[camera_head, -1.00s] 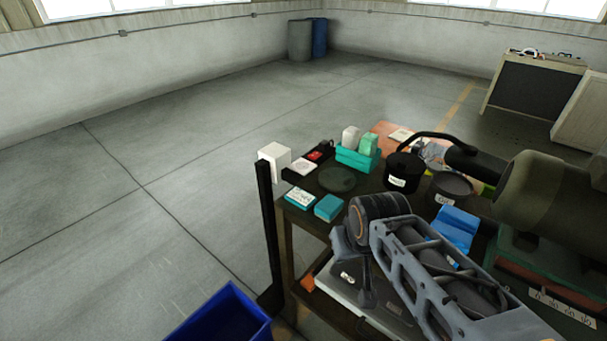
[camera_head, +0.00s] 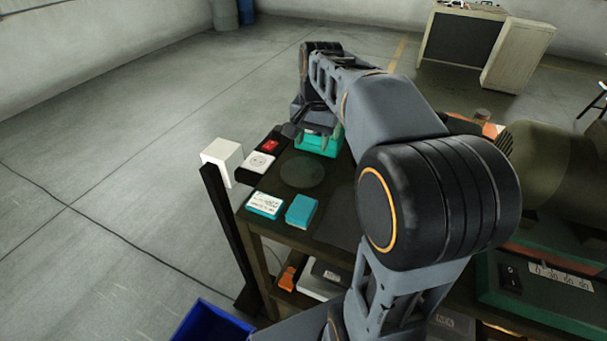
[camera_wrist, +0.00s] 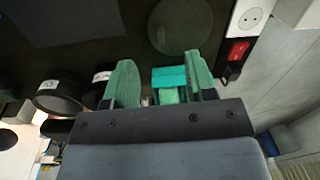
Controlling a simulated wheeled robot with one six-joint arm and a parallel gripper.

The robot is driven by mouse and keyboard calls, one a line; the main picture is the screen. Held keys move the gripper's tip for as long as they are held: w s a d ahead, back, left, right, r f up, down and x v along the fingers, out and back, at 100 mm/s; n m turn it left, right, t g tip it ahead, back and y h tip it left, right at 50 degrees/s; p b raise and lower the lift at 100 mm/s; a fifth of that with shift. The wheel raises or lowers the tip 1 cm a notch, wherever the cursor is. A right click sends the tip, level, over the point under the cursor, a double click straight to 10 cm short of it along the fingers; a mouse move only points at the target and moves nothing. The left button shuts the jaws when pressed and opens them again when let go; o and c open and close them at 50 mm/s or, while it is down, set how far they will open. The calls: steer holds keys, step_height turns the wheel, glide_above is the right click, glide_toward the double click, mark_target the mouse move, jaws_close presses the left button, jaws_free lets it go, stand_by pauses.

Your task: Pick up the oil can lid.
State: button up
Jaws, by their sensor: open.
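I cannot tell for sure which thing is the oil can lid. A thin dark round disc (camera_head: 302,172) lies flat on the dark bench top, and it also shows at the top of the wrist view (camera_wrist: 180,25). Two dark round containers with white labels, one nearer (camera_wrist: 62,102) and one farther (camera_wrist: 98,88), show on the left of the wrist view. My gripper (camera_wrist: 162,82) is open and empty, its green fingers apart above the bench. A teal box (camera_wrist: 168,76) shows between the fingertips, lower down. In the head view my arm hides the containers.
Teal boxes (camera_head: 302,210) lie near the bench's front edge. A white socket (camera_head: 260,162) and a red switch (camera_head: 270,145) sit by the left edge, next to a white box (camera_head: 221,155) on a black post. A large olive machine (camera_head: 550,170) stands right.

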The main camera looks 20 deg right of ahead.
steer(key=w+d+m+g, duration=0.1)
steer(key=w+d+m, duration=0.2)
steer(key=w+d, duration=0.1)
steer(key=b, duration=0.1)
glide_above(314, 172)
steer(key=w+d, duration=0.1)
steer(key=shift+y, duration=0.3)
step_height(314, 172, down, 8)
steer(key=shift+f, duration=0.1)
steer(key=shift+s+a+f, duration=0.1)
steer(key=shift+a+f, duration=0.05)
steer(key=shift+f, duration=0.8)
steer(key=shift+s+a+f, duration=0.15)
steer(key=shift+f, duration=0.75)
steer(key=shift+s+a+f, duration=0.1)
steer(key=shift+a+f, duration=0.05)
steer(key=shift+f, duration=0.8)
steer(key=shift+c, duration=0.2)
jaws_close()
